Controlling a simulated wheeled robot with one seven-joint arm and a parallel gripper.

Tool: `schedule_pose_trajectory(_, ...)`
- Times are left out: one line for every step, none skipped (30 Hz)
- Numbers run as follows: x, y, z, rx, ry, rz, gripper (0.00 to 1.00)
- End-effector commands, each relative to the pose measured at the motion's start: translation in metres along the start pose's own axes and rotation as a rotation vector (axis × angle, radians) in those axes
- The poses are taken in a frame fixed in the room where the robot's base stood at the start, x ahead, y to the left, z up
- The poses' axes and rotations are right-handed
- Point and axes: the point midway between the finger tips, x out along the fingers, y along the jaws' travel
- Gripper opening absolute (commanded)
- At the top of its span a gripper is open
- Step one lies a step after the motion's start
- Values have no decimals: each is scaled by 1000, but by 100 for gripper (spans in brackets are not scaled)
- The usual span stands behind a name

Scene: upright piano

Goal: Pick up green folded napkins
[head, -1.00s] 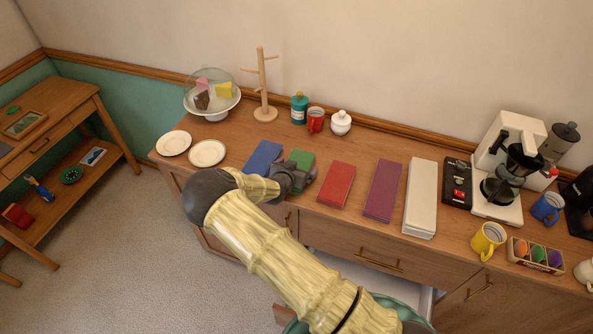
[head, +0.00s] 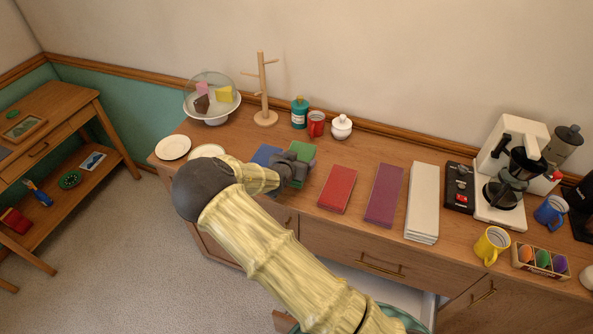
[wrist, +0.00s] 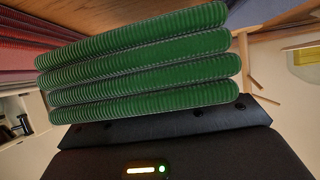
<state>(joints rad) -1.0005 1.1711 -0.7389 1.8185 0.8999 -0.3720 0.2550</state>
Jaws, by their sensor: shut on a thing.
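The green folded napkins (head: 301,152) are a stack at my gripper, above the wooden sideboard top. In the wrist view the green stack (wrist: 140,65) fills the middle, with several folded layers lying against the dark gripper body. My gripper (head: 290,168) is shut on the green napkins. The gripper and wrist cover part of the stack in the head view, and the fingertips are hard to make out. The gap between the stack and the sideboard cannot be judged exactly.
Blue napkins (head: 266,155) lie just left, partly hidden by my arm. Red napkins (head: 337,188), purple napkins (head: 383,195) and white napkins (head: 422,203) lie to the right. A red mug (head: 316,123), teal bottle (head: 299,113) and wooden mug tree (head: 264,90) stand behind. Two plates are at left.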

Motion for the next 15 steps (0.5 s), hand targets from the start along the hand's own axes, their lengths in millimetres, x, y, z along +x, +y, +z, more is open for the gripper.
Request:
schedule_pose_trajectory(-4,-1,-9,3,3,-3,55)
schedule_pose_trajectory(-7,-2,-13,4,3,-4,55)
schedule_pose_trajectory(-10,-1,-18,3,3,-3,55)
schedule_pose_trajectory(-13,-1,-23,2,3,-3,55)
schedule_pose_trajectory(-15,-1,-27,1,3,-2,55)
schedule_pose_trajectory(-17,-1,-31,1,2,-2,55)
schedule_pose_trajectory(-18,-1,-33,1,2,-2,55)
schedule_pose_trajectory(-19,-1,-35,1,2,-2,55)
schedule_pose_trajectory(-20,0,-37,0,1,-1,55)
schedule_pose_trajectory(-20,0,-38,-1,1,-1,55)
schedule_pose_trajectory(-21,0,-38,-1,1,-1,55)
schedule_pose_trajectory(-21,0,-38,-1,1,-1,55)
schedule_pose_trajectory(-21,0,-38,-1,1,-1,55)
schedule_pose_trajectory(-21,0,-38,-1,1,-1,55)
schedule_pose_trajectory(-21,0,-38,-1,1,-1,55)
